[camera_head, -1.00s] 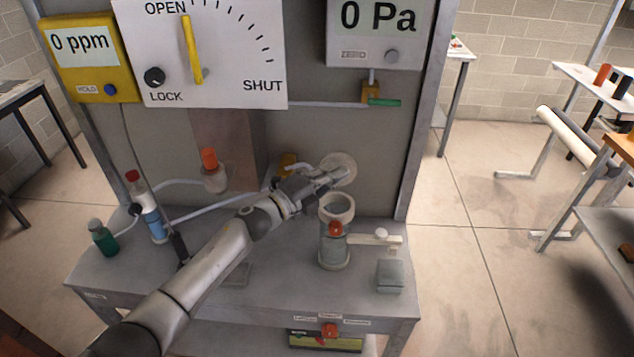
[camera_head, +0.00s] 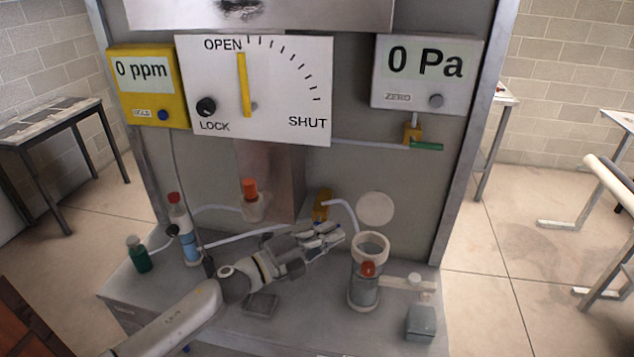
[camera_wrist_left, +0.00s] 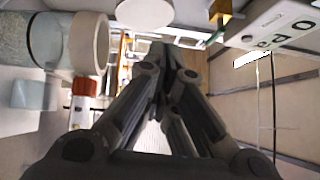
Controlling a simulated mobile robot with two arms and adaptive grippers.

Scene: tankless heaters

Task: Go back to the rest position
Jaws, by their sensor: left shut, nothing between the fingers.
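My left gripper (camera_head: 330,236) is shut and empty. In the head view it hovers over the grey bench (camera_head: 290,325), just left of a clear cylinder with a white rim (camera_head: 368,252), apart from it. In the left wrist view its fingers (camera_wrist_left: 163,62) come together, with the cylinder (camera_wrist_left: 88,43) to their left. My arm comes in from the lower left. My right gripper does not show in either view.
A yellow valve (camera_head: 321,204) and a white disc (camera_head: 376,208) on the back panel are close to the gripper. A grey block (camera_head: 420,322) stands at the bench's right. Bottles (camera_head: 139,254) stand at the left. A dial board (camera_head: 262,90) hangs above.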

